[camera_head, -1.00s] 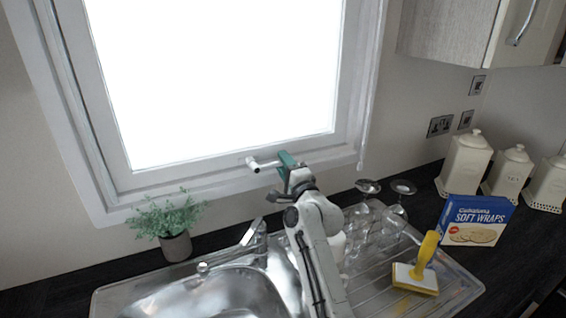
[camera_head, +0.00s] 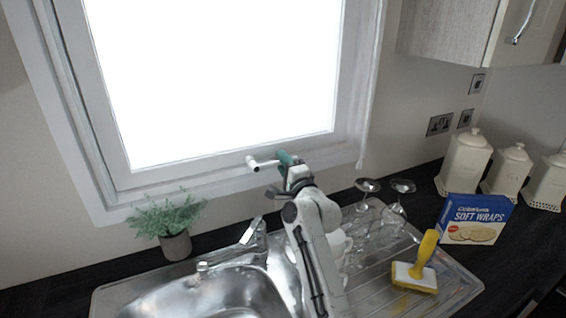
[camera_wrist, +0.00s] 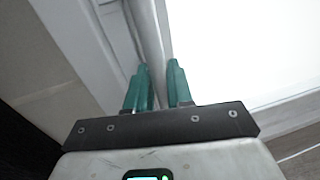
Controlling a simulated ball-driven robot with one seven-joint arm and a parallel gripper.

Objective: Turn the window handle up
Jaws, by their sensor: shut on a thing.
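The window handle (camera_head: 256,163) is white and sits on the lower frame of the bright window. It sticks out to the left of my green fingertips in the head view and looks close to level there. My gripper (camera_head: 283,159) is at the handle's right end, in front of the lower window frame. In the wrist view the handle (camera_wrist: 148,38) runs as a pale bar down between the two green fingers of my gripper (camera_wrist: 158,72). The gripper is shut on it. The part of the handle between the fingers is partly hidden.
Below the window are a metal sink with a tap (camera_head: 252,238), a potted plant (camera_head: 174,243) at the left, and upturned glasses (camera_head: 368,190) on the drainer.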

